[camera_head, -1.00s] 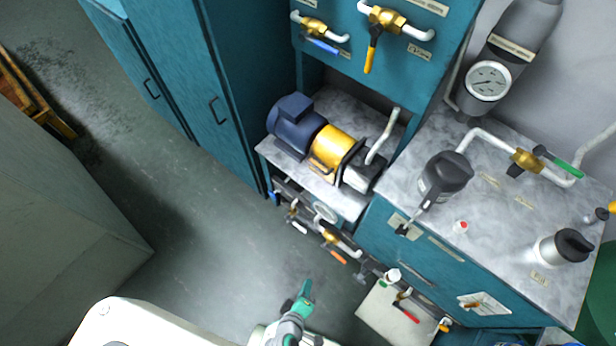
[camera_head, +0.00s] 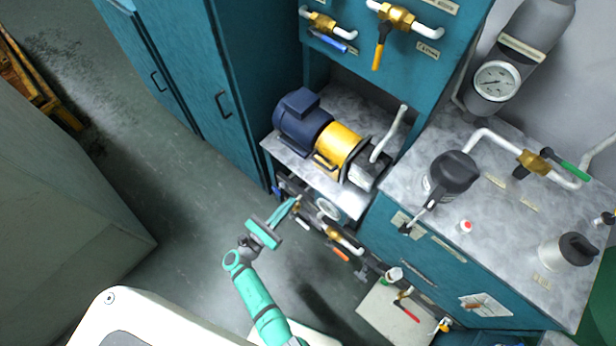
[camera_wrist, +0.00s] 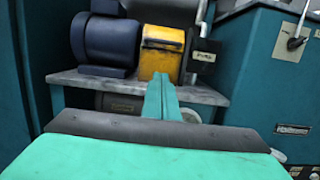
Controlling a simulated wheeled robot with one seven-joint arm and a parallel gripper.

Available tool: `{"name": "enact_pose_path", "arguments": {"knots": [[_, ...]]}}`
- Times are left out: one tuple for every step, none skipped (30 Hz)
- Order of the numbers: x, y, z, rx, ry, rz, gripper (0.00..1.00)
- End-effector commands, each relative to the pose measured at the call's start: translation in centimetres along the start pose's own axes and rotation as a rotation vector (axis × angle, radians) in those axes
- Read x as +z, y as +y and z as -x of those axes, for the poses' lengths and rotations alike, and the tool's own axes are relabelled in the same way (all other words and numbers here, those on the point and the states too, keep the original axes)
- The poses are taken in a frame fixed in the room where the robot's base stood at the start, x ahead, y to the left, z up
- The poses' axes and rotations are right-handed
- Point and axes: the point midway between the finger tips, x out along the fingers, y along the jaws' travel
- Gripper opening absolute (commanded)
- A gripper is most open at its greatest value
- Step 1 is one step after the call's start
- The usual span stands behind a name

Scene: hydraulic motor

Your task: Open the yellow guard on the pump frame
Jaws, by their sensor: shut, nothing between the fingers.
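The yellow guard (camera_head: 338,143) sits on the pump frame between the dark blue motor (camera_head: 303,118) and the grey pump end (camera_head: 368,168). It looks closed, with a handle (camera_head: 322,163) on its front side. In the wrist view the guard (camera_wrist: 162,50) stands just beyond the fingertips, on the grey shelf. My gripper (camera_head: 295,203) is shut and empty, in front of and below the shelf edge, apart from the guard. In the wrist view its green fingers (camera_wrist: 161,85) point at the guard's lower front and hide a little of it.
Valves and pipes (camera_head: 335,235) lie below the shelf (camera_head: 310,180). A marble-topped counter (camera_head: 480,230) with a dark-topped canister (camera_head: 450,178) is to the right. Tall blue cabinets (camera_head: 245,80) stand left. A valve panel (camera_head: 395,50) is above the pump.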

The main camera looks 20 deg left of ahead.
Motion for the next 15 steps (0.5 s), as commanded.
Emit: {"name": "enact_pose_path", "arguments": {"knots": [[0.2, 0.2, -0.2, 0.001, -0.009, 0.005, 0.0], [0.3, 0.2, -0.4, 0.001, -0.012, 0.006, 0.0], [0.3, 0.2, -0.8, 0.0, -0.013, 0.007, 0.0], [0.3, 0.2, -1.1, -0.001, -0.013, 0.006, 0.0], [0.3, 0.2, -1.4, -0.001, -0.012, 0.006, 0.0], [0.3, 0.2, -2.0, -0.002, -0.011, 0.005, 0.0], [0.3, 0.1, -2.5, -0.003, -0.011, 0.005, 0.0], [0.3, 0.1, -3.1, -0.003, -0.011, 0.004, 0.0], [0.3, 0.1, -3.8, -0.003, -0.011, 0.004, 0.0], [0.3, 0.1, -4.3, -0.002, -0.011, 0.004, 0.0], [0.3, 0.1, -4.9, -0.003, -0.011, 0.004, 0.0], [0.3, 0.1, -5.7, -0.002, -0.01, 0.003, 0.0], [0.3, 0.1, -6.2, -0.002, -0.01, 0.003, 0.0], [0.3, 0.1, -6.8, -0.003, -0.01, 0.003, 0.0], [0.3, 0.1, -7.6, -0.003, -0.009, 0.003, 0.0]]}}
